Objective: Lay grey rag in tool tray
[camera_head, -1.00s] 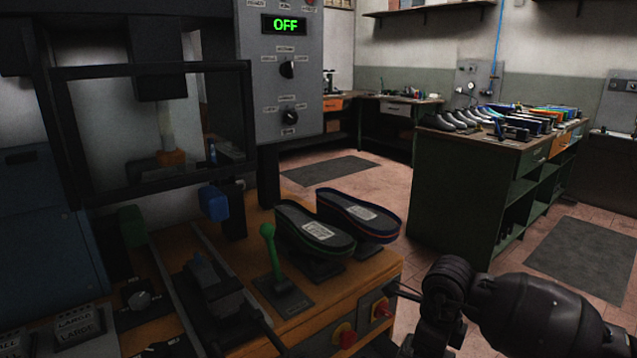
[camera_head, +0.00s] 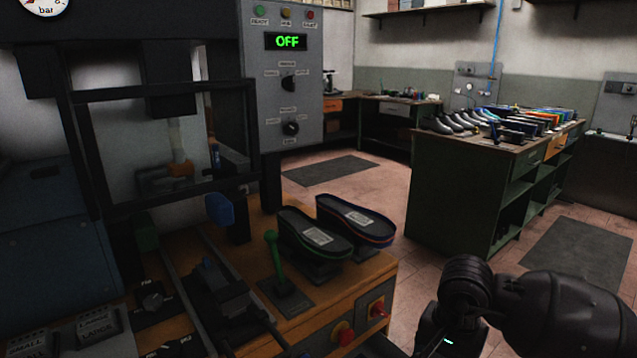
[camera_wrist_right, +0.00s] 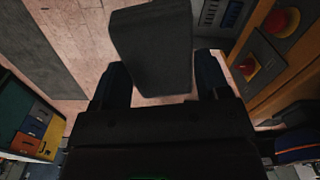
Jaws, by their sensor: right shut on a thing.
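A grey, block-like folded cloth, apparently the grey rag (camera_wrist_right: 155,48), sits between the fingers of my right gripper (camera_wrist_right: 162,82) in the right wrist view. The gripper is shut on it, and the cloth sticks out past the fingertips. Below it is tiled floor, with the bench front close on the right. In the head view my right wrist is at the lower right, right of the press bench; its fingers and the rag are out of that frame. I cannot make out a tool tray in either view. My left gripper is not in view.
The press bench (camera_head: 345,300) carries a green lever (camera_head: 275,262), two dark soles (camera_head: 318,233) and red knobs (camera_head: 344,334) on its front. A green workbench (camera_head: 455,185) with shoes stands behind at the right. Open floor with a grey mat (camera_head: 578,255) lies between.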

